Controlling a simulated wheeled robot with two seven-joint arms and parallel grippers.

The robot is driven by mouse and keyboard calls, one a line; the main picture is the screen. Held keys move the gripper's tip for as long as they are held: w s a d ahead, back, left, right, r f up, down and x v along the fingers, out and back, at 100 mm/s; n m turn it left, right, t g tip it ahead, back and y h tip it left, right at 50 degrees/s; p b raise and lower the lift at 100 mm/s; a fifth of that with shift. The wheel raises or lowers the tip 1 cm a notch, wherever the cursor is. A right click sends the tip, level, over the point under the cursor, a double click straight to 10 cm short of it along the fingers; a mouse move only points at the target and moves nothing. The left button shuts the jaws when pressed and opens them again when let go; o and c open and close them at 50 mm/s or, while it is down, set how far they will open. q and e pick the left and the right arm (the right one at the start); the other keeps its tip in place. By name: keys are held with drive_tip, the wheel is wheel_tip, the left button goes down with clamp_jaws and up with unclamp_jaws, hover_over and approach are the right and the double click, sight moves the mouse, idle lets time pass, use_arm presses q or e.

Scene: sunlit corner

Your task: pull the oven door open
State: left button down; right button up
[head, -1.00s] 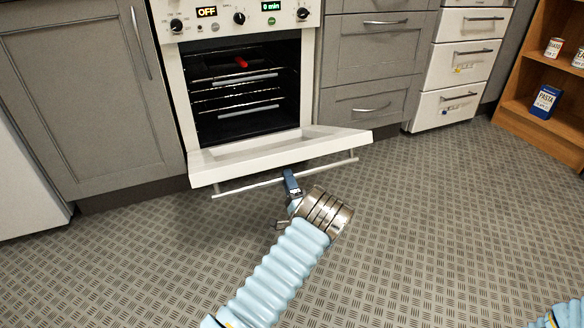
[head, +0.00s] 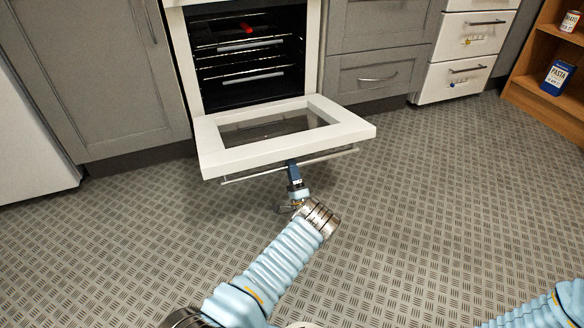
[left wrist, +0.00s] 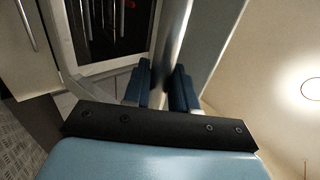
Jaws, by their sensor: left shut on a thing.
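The white oven door (head: 211,154) is hinged down and lies nearly level in front of the oven, with its window facing up. Its bar handle (head: 250,176) runs along the door's front edge. My left gripper (head: 292,166) is shut on the handle near its middle. In the left wrist view the two blue fingers (left wrist: 160,88) stand either side of the handle bar (left wrist: 177,40). The oven cavity (head: 245,65) is exposed, with wire racks and a small red item inside. Part of my right arm shows at the lower right, but its gripper is out of view.
Grey cabinets (head: 90,80) stand left of the oven, and grey drawers (head: 375,50) stand to its right. White drawers (head: 452,75) and a wooden shelf (head: 545,100) with packages are farther right. The patterned floor (head: 420,210) in front is clear.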

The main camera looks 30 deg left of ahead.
use_arm(q)
drive_tip(key=c, duration=1)
unclamp_jaws()
drive_tip(key=shift+w+a, duration=0.2)
drive_tip(key=shift+a, duration=0.1)
drive_tip(key=shift+d+f, duration=0.1)
drive_tip(key=shift+d, duration=0.05)
